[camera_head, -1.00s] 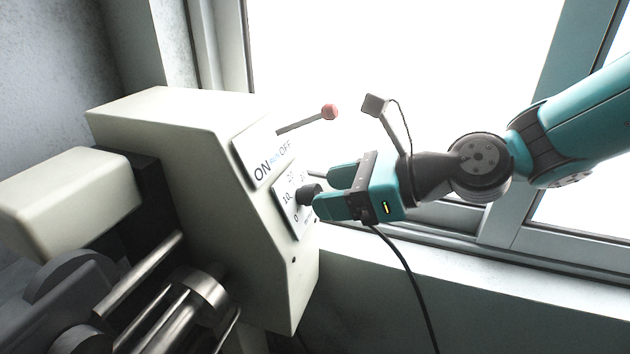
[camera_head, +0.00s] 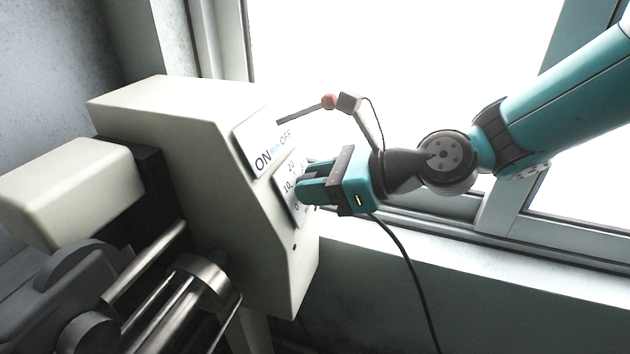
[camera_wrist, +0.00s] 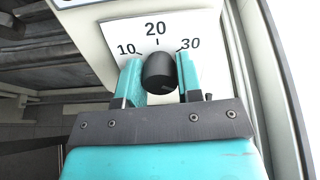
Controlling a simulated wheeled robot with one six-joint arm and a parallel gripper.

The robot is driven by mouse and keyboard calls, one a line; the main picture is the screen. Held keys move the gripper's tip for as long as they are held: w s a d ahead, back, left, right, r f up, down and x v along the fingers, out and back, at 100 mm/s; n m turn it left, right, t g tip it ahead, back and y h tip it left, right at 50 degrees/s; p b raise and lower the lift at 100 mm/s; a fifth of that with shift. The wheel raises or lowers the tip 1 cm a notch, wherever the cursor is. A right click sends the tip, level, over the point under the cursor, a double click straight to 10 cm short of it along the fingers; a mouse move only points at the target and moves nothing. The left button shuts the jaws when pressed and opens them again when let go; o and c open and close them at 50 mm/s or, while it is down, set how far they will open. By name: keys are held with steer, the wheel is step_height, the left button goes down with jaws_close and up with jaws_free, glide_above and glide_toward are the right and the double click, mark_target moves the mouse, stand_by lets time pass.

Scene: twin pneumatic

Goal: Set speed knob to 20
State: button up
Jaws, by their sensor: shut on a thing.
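The black speed knob (camera_wrist: 160,73) shows in the wrist view, on a white dial plate marked 10, 20 and 30. The 20 mark is straight above the knob, at the top of the dial. My gripper (camera_wrist: 159,80) has one teal finger on each side of the knob and is shut on it. In the head view my gripper (camera_head: 303,182) reaches the dial plate (camera_head: 287,186) on the machine's slanted face, and its fingers hide the knob there. I cannot make out a pointer on the knob.
An ON/OFF plate (camera_head: 258,147) sits above the dial, with a red-ball lever (camera_head: 329,102) beside it. The cream machine housing (camera_head: 185,125) fills the left. A window (camera_head: 400,60) and sill (camera_head: 450,255) lie behind my arm.

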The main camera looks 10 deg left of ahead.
steer(key=n+b, duration=0.3)
steer(key=n, duration=0.2)
steer(key=shift+f+n, duration=0.1)
steer(key=shift+n, duration=0.3)
steer(key=n+b, duration=0.4)
steer(key=n, duration=0.2)
steer(key=shift+f+b, duration=0.1)
steer(key=shift+b, duration=0.2)
steer(key=n+b, duration=0.5)
steer(key=n, duration=0.1)
steer(key=shift+n+b, duration=0.3)
steer(key=n+b, duration=0.4)
steer(key=n, duration=0.1)
steer(key=shift+b, duration=0.3)
steer(key=shift+r+n, duration=0.2)
steer(key=shift+n, duration=0.1)
steer(key=o, duration=0.9)
steer(key=shift+o, duration=0.2)
